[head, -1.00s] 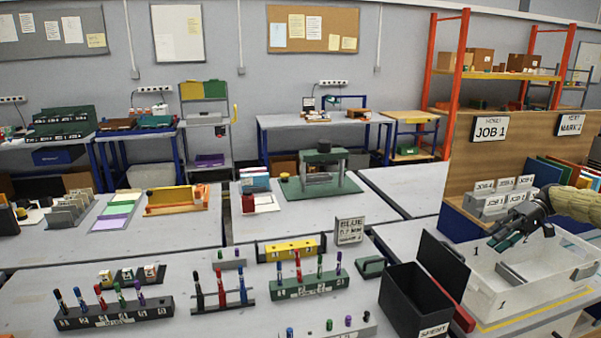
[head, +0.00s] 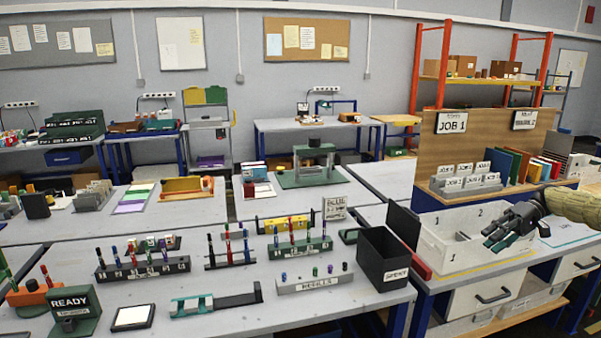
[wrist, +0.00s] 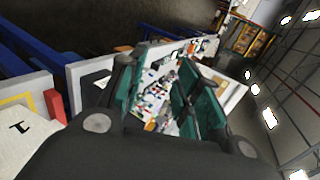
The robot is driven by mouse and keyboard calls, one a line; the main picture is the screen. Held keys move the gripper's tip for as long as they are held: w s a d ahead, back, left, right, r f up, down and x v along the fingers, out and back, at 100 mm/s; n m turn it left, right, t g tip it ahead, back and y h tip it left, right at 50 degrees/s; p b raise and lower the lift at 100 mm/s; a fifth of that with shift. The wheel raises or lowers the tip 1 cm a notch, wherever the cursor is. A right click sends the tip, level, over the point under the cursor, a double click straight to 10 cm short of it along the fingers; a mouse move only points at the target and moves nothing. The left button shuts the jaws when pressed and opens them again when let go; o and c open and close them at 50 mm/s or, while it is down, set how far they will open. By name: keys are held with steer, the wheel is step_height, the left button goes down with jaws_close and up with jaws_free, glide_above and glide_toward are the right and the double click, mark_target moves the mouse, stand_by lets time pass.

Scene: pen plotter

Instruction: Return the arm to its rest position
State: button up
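My gripper (head: 503,236) is at the right of the head view, above the right part of the white two-compartment tray (head: 446,262). Its dark fingers with green pads point left and down. In the wrist view the gripper (wrist: 170,95) shows its fingers spread apart, with nothing held between them. The tilted bench and its small items show in the gap between the fingers.
A black bin (head: 383,261) stands left of the tray. A wooden board with a JOB 1 sign (head: 451,123) and grey card holders (head: 466,182) stand behind it. Pen racks (head: 142,268) and a READY stand (head: 72,309) fill the front bench.

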steer(key=w+a+f+m+h, duration=0.2)
steer(key=w+a+f+h, duration=0.1)
steer(key=a+f, duration=1.8)
steer(key=s+a+f+m+h, duration=0.1)
steer(key=s+a+f+h, duration=0.1)
steer(key=s+a+f, duration=0.45)
steer(key=s+a+f+h, duration=0.1)
steer(key=s+a+f, duration=0.2)
steer(key=a+f, duration=0.55)
steer(key=s+a+f+h, duration=0.25)
steer(key=s+f, duration=0.35)
steer(key=s, duration=0.5)
steer(key=s+a+f+h, duration=0.1)
steer(key=s+a+f, duration=0.2)
steer(key=s+f, duration=0.55)
steer(key=s+d+r+t+h, duration=0.1)
steer(key=s+r, duration=0.2)
steer(key=s, duration=0.8)
steer(key=s+d+r+t+h, duration=0.1)
steer(key=s+r, duration=0.3)
steer(key=s, duration=0.7)
steer(key=shift+s+h, duration=0.4)
steer(key=shift+h, duration=0.05)
